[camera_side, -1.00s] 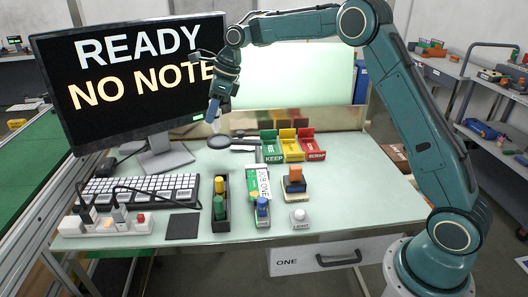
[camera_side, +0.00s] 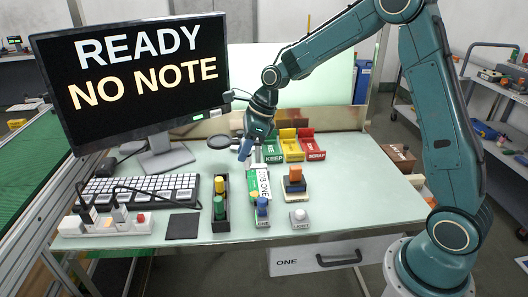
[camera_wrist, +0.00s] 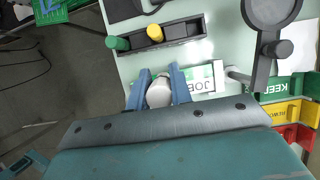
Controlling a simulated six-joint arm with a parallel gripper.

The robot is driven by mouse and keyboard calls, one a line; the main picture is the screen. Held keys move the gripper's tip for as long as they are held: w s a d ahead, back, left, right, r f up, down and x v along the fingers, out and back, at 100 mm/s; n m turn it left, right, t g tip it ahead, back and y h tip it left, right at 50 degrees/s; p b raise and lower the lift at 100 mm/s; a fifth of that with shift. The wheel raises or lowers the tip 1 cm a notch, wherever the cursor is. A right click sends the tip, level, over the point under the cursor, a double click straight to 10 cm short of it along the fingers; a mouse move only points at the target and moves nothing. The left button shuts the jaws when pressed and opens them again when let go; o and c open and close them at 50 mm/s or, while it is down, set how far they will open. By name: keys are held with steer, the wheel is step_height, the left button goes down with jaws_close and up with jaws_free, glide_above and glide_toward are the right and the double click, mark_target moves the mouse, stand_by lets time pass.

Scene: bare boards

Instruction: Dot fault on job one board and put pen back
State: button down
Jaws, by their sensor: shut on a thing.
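My gripper (camera_side: 244,150) is above the far end of the job one board (camera_side: 263,184), a green and white board labelled JOB ONE. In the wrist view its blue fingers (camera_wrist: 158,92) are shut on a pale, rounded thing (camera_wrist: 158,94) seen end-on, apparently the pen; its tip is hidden. The board's JOB label (camera_wrist: 204,80) shows just right of the fingers. A black pen holder (camera_side: 221,224) stands left of the board with a yellow pen (camera_side: 219,184) and a green pen (camera_side: 219,207). In the wrist view the holder (camera_wrist: 188,31) has free space beside the yellow one.
A screen (camera_side: 140,80) reads READY NO NOTE. Green KEEP, yellow and red SCRAP trays (camera_side: 312,150) stand at the back right. An orange-topped block (camera_side: 294,182) and white button (camera_side: 299,217) are right of the board.

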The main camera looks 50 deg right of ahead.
steer(key=shift+s+d+f, duration=0.1)
steer(key=shift+s+f, duration=0.2)
steer(key=shift+s, duration=0.25)
steer(key=shift+s+f, duration=0.25)
steer(key=shift+s, duration=0.25)
steer(key=shift+f, duration=0.2)
glide_above(252, 194)
steer(key=shift+f, duration=2.8)
steer(key=shift+f, duration=0.65)
steer(key=shift+r, duration=0.1)
step_height(252, 194, up, 7)
stand_by(1.2)
stand_by(0.5)
